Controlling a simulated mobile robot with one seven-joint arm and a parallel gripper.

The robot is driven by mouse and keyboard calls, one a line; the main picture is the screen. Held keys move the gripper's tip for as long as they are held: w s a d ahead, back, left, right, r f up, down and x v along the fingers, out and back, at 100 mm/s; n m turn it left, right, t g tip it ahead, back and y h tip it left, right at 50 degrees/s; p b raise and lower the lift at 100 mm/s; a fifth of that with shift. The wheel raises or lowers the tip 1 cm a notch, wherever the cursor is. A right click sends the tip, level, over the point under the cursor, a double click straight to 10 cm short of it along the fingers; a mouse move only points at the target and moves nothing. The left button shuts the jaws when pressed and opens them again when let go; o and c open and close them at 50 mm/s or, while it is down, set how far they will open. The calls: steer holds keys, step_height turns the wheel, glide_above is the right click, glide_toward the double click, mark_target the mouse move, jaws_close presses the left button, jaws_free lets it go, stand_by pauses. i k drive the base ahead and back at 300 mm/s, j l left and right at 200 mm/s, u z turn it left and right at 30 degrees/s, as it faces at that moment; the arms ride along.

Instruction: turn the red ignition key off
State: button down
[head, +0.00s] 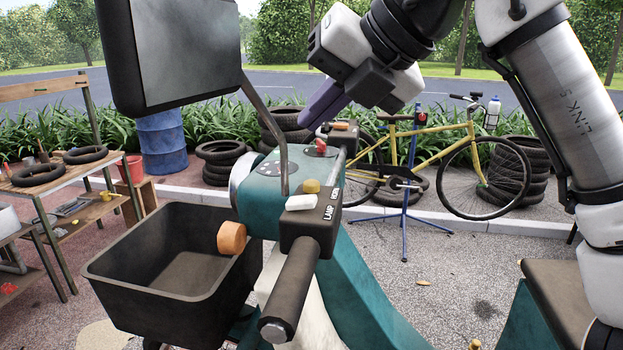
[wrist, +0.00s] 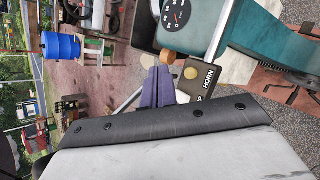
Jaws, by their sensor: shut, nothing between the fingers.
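The red ignition key (head: 321,147) sits on top of the teal scooter dash (head: 265,172), near the far handlebar switch block. My gripper (head: 309,123) has purple fingers pressed together and empty. In the head view the fingertips are just above and slightly left of the key, apart from it in the picture; the depth gap is hard to judge. In the wrist view the shut fingers (wrist: 158,72) point toward the handlebar area, beside a black switch block marked HORN (wrist: 203,78). I cannot make out the key in the wrist view.
The near handlebar grip (head: 292,290), its switch block (head: 311,222) and a mirror (head: 185,50) on a thin stem stand around the dash. A black basket (head: 130,270) is at the front left. A yellow bicycle (head: 425,150) and stacked tyres are behind.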

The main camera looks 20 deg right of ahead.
mark_target(321, 146)
steer(key=k+l, duration=0.8)
steer(key=k, duration=0.05)
